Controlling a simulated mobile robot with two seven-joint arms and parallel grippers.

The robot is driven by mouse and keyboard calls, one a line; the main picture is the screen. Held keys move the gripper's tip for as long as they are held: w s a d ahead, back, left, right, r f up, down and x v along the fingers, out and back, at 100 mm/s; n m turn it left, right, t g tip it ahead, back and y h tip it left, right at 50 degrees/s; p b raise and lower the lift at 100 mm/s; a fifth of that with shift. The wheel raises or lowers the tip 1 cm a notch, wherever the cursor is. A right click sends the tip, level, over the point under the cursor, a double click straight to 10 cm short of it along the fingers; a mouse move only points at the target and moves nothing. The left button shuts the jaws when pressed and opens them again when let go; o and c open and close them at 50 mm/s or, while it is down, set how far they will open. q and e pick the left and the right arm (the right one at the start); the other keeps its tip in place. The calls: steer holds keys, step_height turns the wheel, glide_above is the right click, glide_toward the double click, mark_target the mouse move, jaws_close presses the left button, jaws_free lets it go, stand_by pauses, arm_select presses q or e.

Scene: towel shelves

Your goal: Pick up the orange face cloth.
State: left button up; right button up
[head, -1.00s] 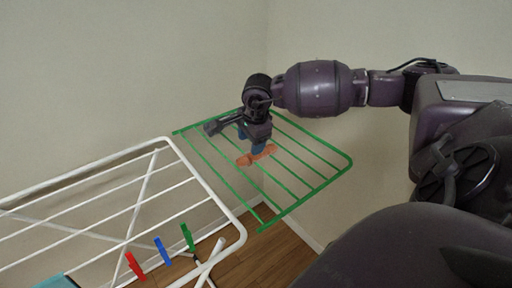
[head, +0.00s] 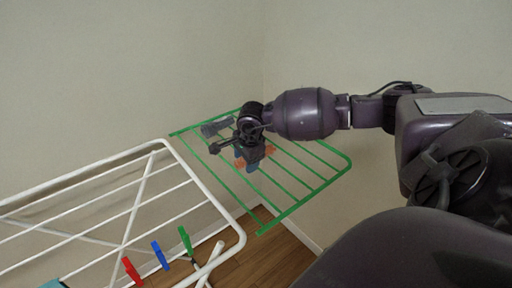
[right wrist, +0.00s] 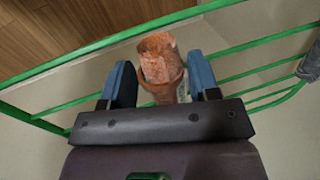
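The orange face cloth (right wrist: 160,62) hangs crumpled on the green rack. In the head view only small parts of it (head: 268,150) show on either side of my right gripper (head: 250,160). In the right wrist view, the blue fingers of my right gripper (right wrist: 162,85) stand apart, one on each side of the cloth. Narrow gaps seem to show between cloth and fingers, so it looks open. My left gripper is not in view.
The green rack (head: 290,207) has thin bars, with a grey cloth (head: 216,127) at its far left. A white drying rack (head: 235,225) stands at left, with red (head: 132,271), blue (head: 160,255) and green (head: 185,240) pegs. Walls close in behind.

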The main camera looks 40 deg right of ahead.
steer(key=c, duration=0.6)
steer(key=shift+c, duration=0.2)
steer(key=shift+r, duration=0.15)
